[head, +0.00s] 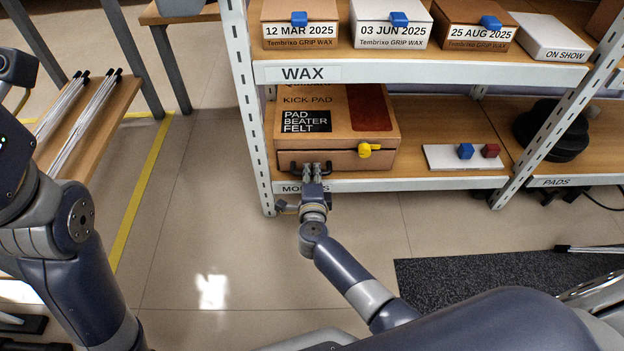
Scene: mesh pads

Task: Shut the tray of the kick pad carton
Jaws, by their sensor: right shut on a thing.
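The kick pad carton (345,135) is a brown box on the lower shelf, marked KICK PAD and PAD BEATER FELT. Its tray front (341,160) faces me, with a dark handle (290,167) at its left part and a yellow tab (368,150) at its right. My right gripper (312,168) is shut on the dark handle, and its fingers hide part of it. From this angle I cannot tell how far out the tray stands. My left arm is at the left edge; its gripper is not in view.
Wax boxes (300,25) stand on the upper shelf (420,70). Right of the carton lie a white board (445,160) with a blue and a red block, and dark round pads (550,130). A shelf post (250,110) stands close left of the carton.

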